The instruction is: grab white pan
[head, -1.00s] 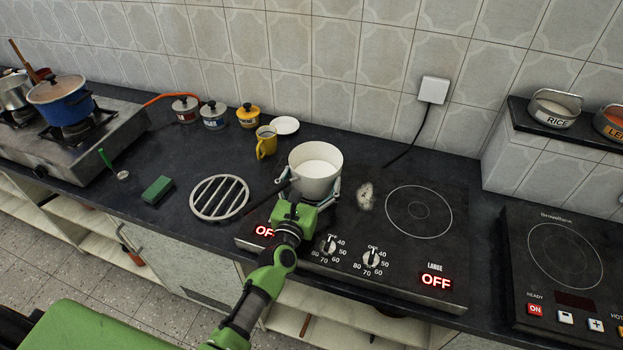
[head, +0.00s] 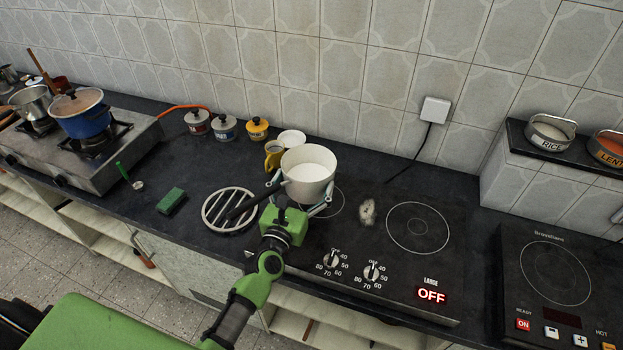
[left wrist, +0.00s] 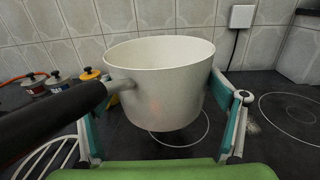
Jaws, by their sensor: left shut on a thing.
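The white pan (head: 309,189) is a deep, pale pot with a whitish inside and a dark handle (head: 249,200) pointing left towards the front. My left gripper (head: 300,198) is shut on it, with one finger against each side of its wall. In the left wrist view the pan (left wrist: 160,85) fills the middle, upright, between the fingers (left wrist: 163,125). The left burner ring (left wrist: 190,140) shows below it, so the pan is held above the hob. My right gripper is not in view.
A round metal trivet (head: 230,222) lies left of the hob, partly under the handle. A green sponge (head: 171,200) lies further left. The right burner (head: 417,228) is bare.

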